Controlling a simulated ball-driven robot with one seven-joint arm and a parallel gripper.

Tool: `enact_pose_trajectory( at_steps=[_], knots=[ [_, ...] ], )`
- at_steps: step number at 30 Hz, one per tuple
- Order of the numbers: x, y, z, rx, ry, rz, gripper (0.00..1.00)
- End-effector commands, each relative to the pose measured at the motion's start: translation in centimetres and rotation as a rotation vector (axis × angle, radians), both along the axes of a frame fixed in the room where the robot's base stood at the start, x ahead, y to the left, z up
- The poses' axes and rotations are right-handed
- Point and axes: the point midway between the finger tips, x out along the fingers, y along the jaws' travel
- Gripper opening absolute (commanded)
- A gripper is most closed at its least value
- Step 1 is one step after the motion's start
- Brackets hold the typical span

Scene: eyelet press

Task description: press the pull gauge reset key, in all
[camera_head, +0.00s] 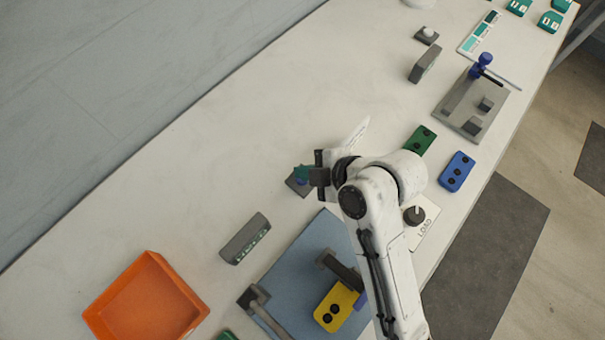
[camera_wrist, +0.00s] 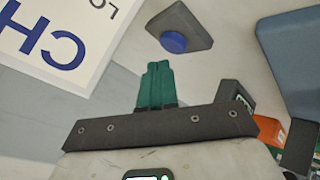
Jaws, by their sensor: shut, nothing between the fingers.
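A grey block with a round blue key (camera_wrist: 173,42) shows at the top of the wrist view, just beyond my fingertips. In the head view its grey base (camera_head: 297,187) is partly hidden by my gripper (camera_head: 302,172). The teal fingers also show in the wrist view (camera_wrist: 158,66); they are shut together and empty. A gap shows between the fingertips and the blue key in the wrist view; I cannot tell the height between them. A second block with a pale key (camera_head: 427,36) stands at the far end. No label shows which key is the pull gauge's.
A grey display box (camera_head: 245,238), an orange bin (camera_head: 146,300) and a blue mat (camera_head: 290,268) with a yellow block (camera_head: 336,306) lie nearer. Another grey box (camera_head: 425,63) and a grey fixture (camera_head: 470,103) stand farther off. White table is clear left of my gripper.

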Motion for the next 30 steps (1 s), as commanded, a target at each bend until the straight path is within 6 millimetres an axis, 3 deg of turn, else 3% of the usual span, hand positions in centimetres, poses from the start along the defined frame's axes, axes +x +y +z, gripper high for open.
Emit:
enact_pose_trajectory(
  at_steps=[30],
  knots=[
    [-0.02, -0.01, -0.83, 0.0, 0.0, 0.0, 0.0]
  ],
)
